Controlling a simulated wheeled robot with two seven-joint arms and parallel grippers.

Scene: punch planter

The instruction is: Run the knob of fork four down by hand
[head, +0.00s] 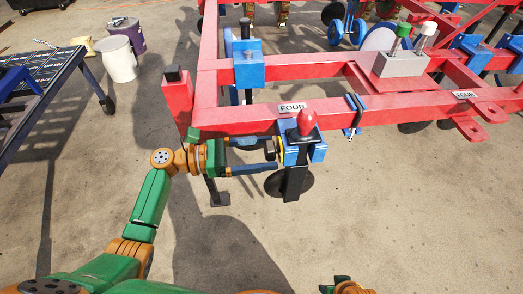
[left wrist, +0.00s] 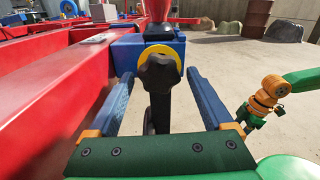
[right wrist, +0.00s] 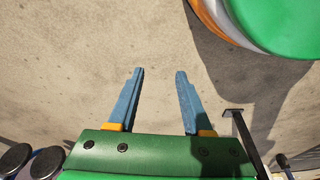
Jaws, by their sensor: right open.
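The black lobed knob (head: 269,150) sits on the side of a blue clamp block (head: 300,150) under a "FOUR" label (head: 291,108) on the red frame. In the left wrist view the knob (left wrist: 158,72) stands in front of a yellow ring (left wrist: 176,56). My left gripper (head: 275,157) is at the knob, one finger on each side. In the left wrist view its fingers (left wrist: 160,77) are open, with a gap on both sides of the knob. My right gripper (right wrist: 160,72) is open and empty over bare floor.
A black shank (head: 294,180) with a red cap (head: 306,122) passes through the clamp. The red frame (head: 240,122) runs close beside my left gripper. A dark table (head: 40,80), a white bucket (head: 117,60) and a purple bucket (head: 127,35) stand at left. Concrete in front is clear.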

